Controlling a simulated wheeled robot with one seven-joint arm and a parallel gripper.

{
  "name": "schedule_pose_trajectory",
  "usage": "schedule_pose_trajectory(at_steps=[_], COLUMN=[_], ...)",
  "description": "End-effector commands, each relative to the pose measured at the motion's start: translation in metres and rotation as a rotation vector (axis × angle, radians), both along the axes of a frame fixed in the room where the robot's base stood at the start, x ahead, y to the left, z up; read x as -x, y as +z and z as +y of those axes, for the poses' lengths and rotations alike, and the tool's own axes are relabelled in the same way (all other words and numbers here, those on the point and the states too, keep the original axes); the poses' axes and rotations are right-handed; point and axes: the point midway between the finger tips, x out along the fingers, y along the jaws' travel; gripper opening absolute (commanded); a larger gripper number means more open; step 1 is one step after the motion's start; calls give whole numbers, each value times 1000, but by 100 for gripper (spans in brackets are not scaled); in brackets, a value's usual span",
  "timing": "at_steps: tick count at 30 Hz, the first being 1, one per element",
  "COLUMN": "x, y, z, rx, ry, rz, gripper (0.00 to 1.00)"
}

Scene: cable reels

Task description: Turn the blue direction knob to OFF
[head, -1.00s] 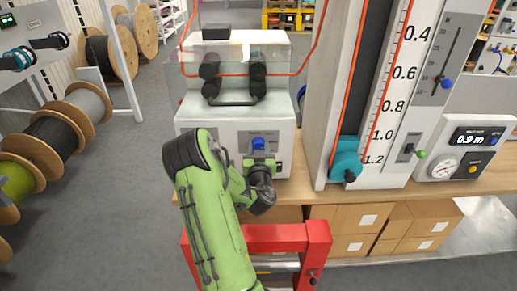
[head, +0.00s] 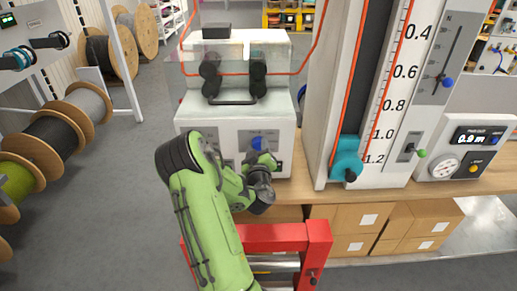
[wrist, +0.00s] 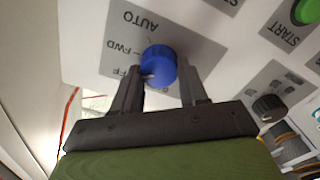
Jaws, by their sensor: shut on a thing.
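The blue direction knob (wrist: 158,65) sits on a grey label plate (wrist: 125,45) on the front of a white machine (head: 225,125). The plate's words AUTO, FWD and a partly hidden OFF appear upside down in the wrist view. A small pale mark on the knob's lower left points toward the FWD and OFF side; its exact setting is hard to tell. My gripper (wrist: 165,85) is shut on the knob, one finger on each side. In the head view the knob (head: 257,143) shows just above my gripper (head: 262,158).
A green START button (wrist: 306,11) and a black knob (wrist: 268,107) are on the same panel. A tall scale column (head: 335,100) stands to the right on the wooden bench (head: 480,183). A red frame (head: 318,240) is below, and cable reels (head: 45,140) are at left.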

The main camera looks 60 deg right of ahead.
Motion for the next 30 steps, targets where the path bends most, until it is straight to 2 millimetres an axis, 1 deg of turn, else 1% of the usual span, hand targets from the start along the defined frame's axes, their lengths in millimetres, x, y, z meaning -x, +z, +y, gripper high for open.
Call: schedule_pose_trajectory(at_steps=[6, 12, 28, 29, 30], x=[-1, -1, -2, -2, -2], y=[0, 0, 0, 0, 0], z=[0, 1, 1, 1, 1], rx=[57, 84, 94, 93, 93], ry=[3, 3, 3, 3, 3], rz=[107, 161, 181, 180, 180], gripper=[12, 12, 12, 47, 53])
